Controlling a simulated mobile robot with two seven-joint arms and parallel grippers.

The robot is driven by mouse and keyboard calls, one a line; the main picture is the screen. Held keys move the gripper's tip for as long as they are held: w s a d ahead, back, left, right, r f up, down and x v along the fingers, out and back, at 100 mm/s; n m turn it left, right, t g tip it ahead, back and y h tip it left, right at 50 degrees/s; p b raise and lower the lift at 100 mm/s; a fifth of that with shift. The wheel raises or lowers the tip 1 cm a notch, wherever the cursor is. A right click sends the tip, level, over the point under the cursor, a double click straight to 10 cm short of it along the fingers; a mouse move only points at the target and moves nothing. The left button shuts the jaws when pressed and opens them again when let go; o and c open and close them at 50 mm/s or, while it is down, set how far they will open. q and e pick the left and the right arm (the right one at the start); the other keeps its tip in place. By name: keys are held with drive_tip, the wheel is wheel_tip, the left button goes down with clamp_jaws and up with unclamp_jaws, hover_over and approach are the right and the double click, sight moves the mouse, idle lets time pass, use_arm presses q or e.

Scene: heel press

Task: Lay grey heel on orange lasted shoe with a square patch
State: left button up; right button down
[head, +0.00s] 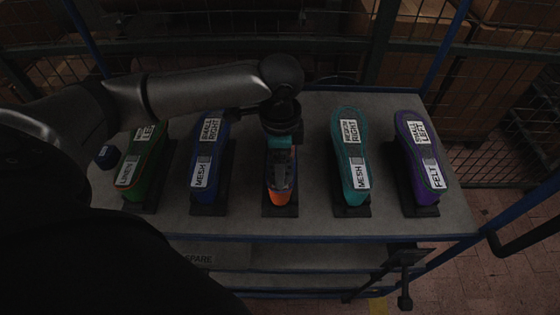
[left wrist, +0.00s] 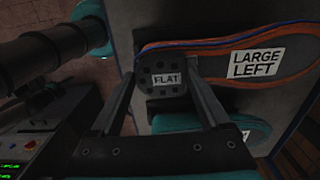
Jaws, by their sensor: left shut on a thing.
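The orange lasted shoe (head: 278,197) stands sole up on a dark stand in the middle of the table, mostly covered by my left gripper (head: 283,175). In the left wrist view its long sole (left wrist: 212,58) has an orange edge, a blue line and a label reading LARGE LEFT. No square patch is visible. My right gripper is not in view.
Other soles stand beside it: green (head: 143,165) and blue (head: 209,160) to the left, teal (head: 351,150) and purple (head: 418,155) to the right. A small dark blue object (head: 107,156) lies at the far left. A shelf marked SPARE (head: 225,256) is below.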

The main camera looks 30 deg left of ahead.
use_arm(q)
drive_tip(key=shift+f, duration=0.45)
drive_tip(key=o, duration=1.2)
drive_tip(key=shift+o, duration=0.2)
drive_tip(key=shift+r, duration=0.1)
wheel_tip(320, 180, up, 15)
drive_tip(key=p, duration=0.1)
drive_tip(key=shift+s, duration=0.1)
